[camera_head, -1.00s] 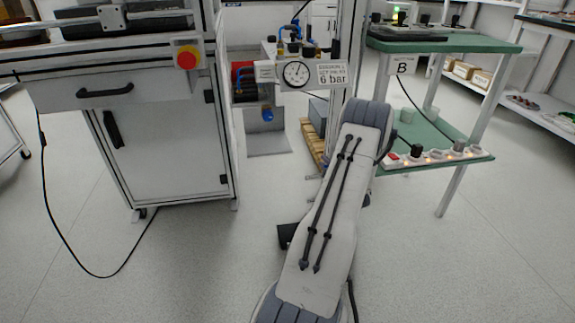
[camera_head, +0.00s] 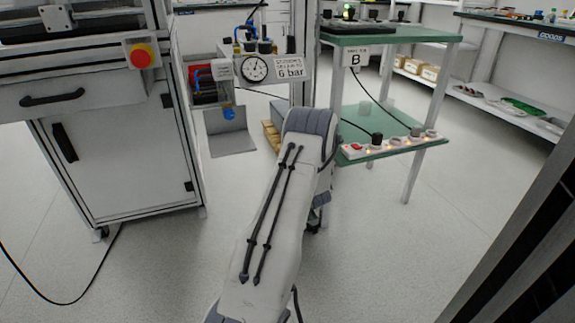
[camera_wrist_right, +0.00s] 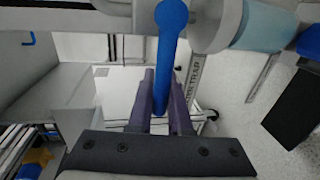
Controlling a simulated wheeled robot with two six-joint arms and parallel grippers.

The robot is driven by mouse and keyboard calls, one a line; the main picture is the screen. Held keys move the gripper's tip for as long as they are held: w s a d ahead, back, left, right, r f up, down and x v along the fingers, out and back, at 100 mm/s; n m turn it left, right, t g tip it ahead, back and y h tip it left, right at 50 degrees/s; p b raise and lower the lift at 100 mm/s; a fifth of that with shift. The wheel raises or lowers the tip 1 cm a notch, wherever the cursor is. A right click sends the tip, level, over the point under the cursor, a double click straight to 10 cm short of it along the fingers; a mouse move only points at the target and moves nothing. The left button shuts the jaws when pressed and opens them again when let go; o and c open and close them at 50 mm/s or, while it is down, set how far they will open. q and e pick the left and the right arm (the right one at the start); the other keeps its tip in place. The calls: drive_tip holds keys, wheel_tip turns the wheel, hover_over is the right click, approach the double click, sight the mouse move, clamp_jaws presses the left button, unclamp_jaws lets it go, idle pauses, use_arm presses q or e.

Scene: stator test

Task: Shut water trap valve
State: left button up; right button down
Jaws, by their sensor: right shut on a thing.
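In the right wrist view a blue valve lever (camera_wrist_right: 168,55) with a round end hangs from a light horizontal pipe (camera_wrist_right: 110,20) and stands about square to it. My right gripper (camera_wrist_right: 160,78) has its two purple-grey fingers closed on the lever, one on each side. Right of the lever are a pale blue clear bowl (camera_wrist_right: 265,28) and a strip with "TRAP" lettering (camera_wrist_right: 191,85). The lever and right gripper cannot be made out there. My left gripper is not in view.
A pressure gauge (camera_head: 255,68) sits beside a "6 bar" sign (camera_head: 289,68). A white cabinet (camera_head: 125,165) with a red stop button (camera_head: 142,56) stands left. A green two-level table (camera_head: 385,40) carries a lit power strip (camera_head: 390,146).

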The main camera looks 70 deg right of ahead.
drive_tip(key=shift+s+f, duration=0.1)
drive_tip(key=c, duration=0.8)
unclamp_jaws()
drive_tip(key=shift+c, duration=0.2)
drive_tip(key=p+v, duration=0.4)
drive_tip(key=v, duration=0.6)
drive_tip(key=shift+a+p, duration=0.2)
drive_tip(key=shift+p, duration=0.15)
